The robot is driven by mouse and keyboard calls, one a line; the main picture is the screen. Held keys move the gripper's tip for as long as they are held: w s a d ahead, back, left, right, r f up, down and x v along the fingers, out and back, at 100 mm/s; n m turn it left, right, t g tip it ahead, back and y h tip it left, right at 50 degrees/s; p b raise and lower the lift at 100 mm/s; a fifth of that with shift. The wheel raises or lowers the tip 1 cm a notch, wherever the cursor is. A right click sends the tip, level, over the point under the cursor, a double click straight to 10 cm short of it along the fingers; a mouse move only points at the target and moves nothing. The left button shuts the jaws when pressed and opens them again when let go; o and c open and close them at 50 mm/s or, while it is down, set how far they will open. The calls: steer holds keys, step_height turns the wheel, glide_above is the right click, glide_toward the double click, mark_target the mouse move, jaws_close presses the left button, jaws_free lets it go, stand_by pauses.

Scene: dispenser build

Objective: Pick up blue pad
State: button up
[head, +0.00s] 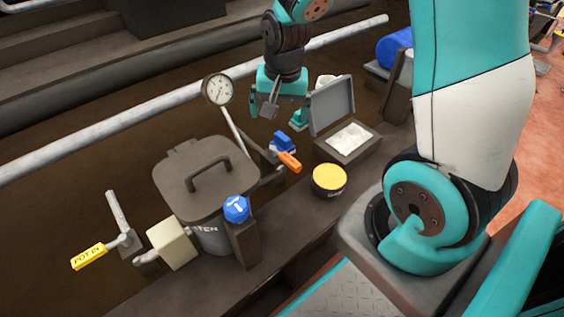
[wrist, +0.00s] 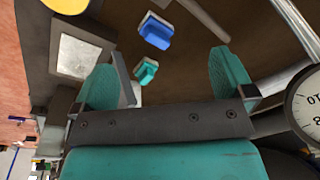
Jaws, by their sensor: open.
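The blue pad (head: 284,142) has a pale base and stands on the dark bench, just behind an orange-handled lever. It also shows in the wrist view (wrist: 155,32), near the top centre and beyond the fingertips. My gripper (head: 274,103) hangs above and behind the blue pad, apart from it. In the wrist view my gripper (wrist: 165,75) has its teal fingers spread wide with nothing held between them. A smaller teal pad (wrist: 146,71) with a pale base shows in the gap between the fingers, below them.
A lidded pot (head: 205,180) stands left of the pad. A round gauge (head: 219,89) rises on a stem close to my gripper. The orange lever handle (head: 290,161), yellow-topped jar (head: 330,180) and white-filled box with raised lid (head: 333,104) crowd the front and right.

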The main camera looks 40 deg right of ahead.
mark_target(283, 136)
steer(key=w+d+f+m, duration=0.1)
steer(key=f+m, duration=0.1)
steer(key=m, duration=0.1)
steer(key=w+d+f+m, duration=0.2)
steer(key=f+m, duration=0.1)
steer(key=w+d+f+m+g, duration=0.1)
steer(key=f+m, duration=0.1)
steer(key=f, duration=0.1)
steer(key=shift+w+d+f+m, duration=0.2)
steer(key=shift+d+f+m, duration=0.05)
steer(key=shift+m, duration=0.15)
steer(key=f, duration=0.1)
steer(key=f+b, duration=0.1)
steer(key=shift+w+d+f+m, duration=0.15)
steer(key=shift+d+f+m, duration=0.05)
steer(key=shift+f+m, duration=0.2)
steer(key=f+b, duration=0.1)
steer(key=f, duration=0.1)
steer(key=f+b, duration=0.1)
steer(key=b, duration=0.1)
steer(key=f+b, duration=0.1)
steer(key=f, duration=0.1)
steer(key=shift+w+f, duration=0.3)
steer(key=shift+f, duration=0.05)
steer(key=shift+r, duration=0.1)
steer(key=c, duration=1.1)
steer(key=shift+r, duration=0.1)
